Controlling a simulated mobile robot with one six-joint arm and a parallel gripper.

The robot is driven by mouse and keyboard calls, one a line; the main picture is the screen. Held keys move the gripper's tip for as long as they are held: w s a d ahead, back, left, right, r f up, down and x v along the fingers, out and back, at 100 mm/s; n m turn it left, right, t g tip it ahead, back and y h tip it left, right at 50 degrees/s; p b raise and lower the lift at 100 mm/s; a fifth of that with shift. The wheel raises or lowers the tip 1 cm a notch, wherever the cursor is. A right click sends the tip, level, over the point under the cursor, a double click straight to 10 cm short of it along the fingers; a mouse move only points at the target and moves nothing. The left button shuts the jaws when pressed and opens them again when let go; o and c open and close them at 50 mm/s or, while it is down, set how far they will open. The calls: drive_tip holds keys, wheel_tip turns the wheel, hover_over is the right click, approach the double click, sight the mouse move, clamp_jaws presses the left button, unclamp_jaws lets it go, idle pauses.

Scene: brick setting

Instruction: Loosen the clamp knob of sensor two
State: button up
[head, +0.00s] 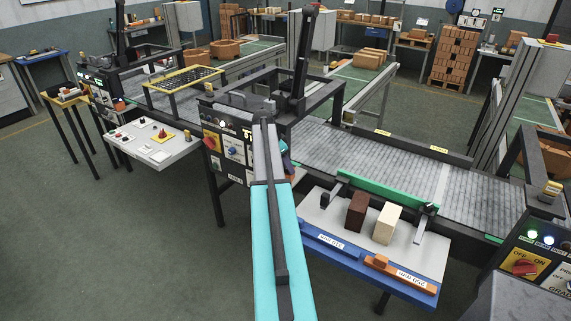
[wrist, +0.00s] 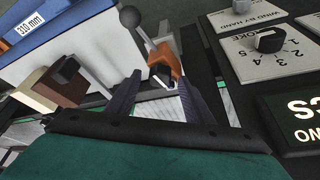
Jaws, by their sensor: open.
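My gripper (wrist: 160,78) is open in the wrist view, with its two dark fingers apart. Between and just beyond the fingertips is an orange-brown bracket (wrist: 168,60) with a small black and white part at its lower end. I cannot tell whether this is sensor two or its clamp knob, and no label for it is readable. The fingers do not visibly close on it. In the head view my turquoise arm reaches to the middle machine (head: 225,112), and the arm hides my fingers and the spot they face.
A ball-ended lever (wrist: 129,17) stands close beyond the fingers. A panel with a black stroke dial (wrist: 268,40) is close on the right. A white shelf (head: 317,212) holds a dark brown block (head: 357,211) and a cream block (head: 387,225).

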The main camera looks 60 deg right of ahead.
drive_tip(key=shift+f, duration=0.1)
drive_tip(key=shift+a, duration=0.1)
drive_tip(key=c, duration=1)
drive_tip(key=shift+c, duration=0.2)
drive_tip(key=shift+f+n+b, duration=0.15)
drive_tip(key=shift+n+b, duration=0.35)
drive_tip(key=shift+b, duration=0.05)
drive_tip(key=shift+s+n+t+h+b, duration=0.15)
drive_tip(key=shift+n+t+h+b, duration=0.15)
drive_tip(key=shift+n+t+b, duration=0.6)
drive_tip(key=n+b, duration=0.2)
drive_tip(key=n, duration=0.1)
drive_tip(key=shift+s+n+t, duration=0.1)
drive_tip(key=shift+n+t, duration=0.3)
drive_tip(key=n+t+b, duration=0.1)
drive_tip(key=n, duration=0.2)
drive_tip(key=shift+s+n, duration=0.15)
drive_tip(key=shift+n, duration=0.15)
drive_tip(key=shift+n+t+y+b, duration=0.5)
drive_tip(key=shift+n+t+b, duration=0.2)
drive_tip(key=shift+n, duration=1.1)
